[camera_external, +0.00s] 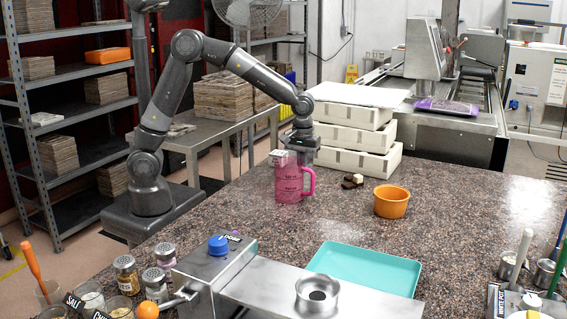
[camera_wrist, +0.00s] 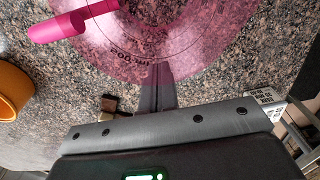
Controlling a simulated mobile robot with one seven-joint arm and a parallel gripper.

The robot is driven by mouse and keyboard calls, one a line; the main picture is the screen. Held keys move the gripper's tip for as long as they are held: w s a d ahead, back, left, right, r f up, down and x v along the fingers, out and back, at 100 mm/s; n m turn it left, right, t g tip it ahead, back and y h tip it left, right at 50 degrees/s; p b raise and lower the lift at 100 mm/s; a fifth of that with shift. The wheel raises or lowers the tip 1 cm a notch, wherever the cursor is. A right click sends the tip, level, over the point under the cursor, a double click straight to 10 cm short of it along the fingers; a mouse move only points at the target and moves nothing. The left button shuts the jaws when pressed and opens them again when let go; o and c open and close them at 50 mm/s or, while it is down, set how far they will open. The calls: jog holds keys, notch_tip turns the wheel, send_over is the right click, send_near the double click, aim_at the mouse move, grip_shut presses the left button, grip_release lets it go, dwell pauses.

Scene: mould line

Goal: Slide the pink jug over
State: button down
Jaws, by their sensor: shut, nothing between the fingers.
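The pink jug (camera_external: 289,181) stands upright on the speckled stone counter (camera_external: 345,228), with its handle on the right. My gripper (camera_external: 301,150) is at the jug's far side, low behind its upper part; the jug hides the fingertips there. In the wrist view the jug (camera_wrist: 200,30) is translucent pink with dark markings, and its handle (camera_wrist: 72,22) points left. My gripper's fingers (camera_wrist: 161,72) are shut together with nothing between them. Their tips overlap the jug's near edge in that view; I cannot tell whether they touch it.
Stacked white trays (camera_external: 358,138) stand behind. A teal tray (camera_external: 367,271), a metal dispenser (camera_external: 214,272) and spice jars (camera_external: 126,275) are in front. Counter left of the jug is clear.

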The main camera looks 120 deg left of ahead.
jog(key=shift+d, duration=0.5)
jog(key=d, duration=2)
jog(key=shift+d, duration=0.25)
jog(key=shift+a, duration=0.15)
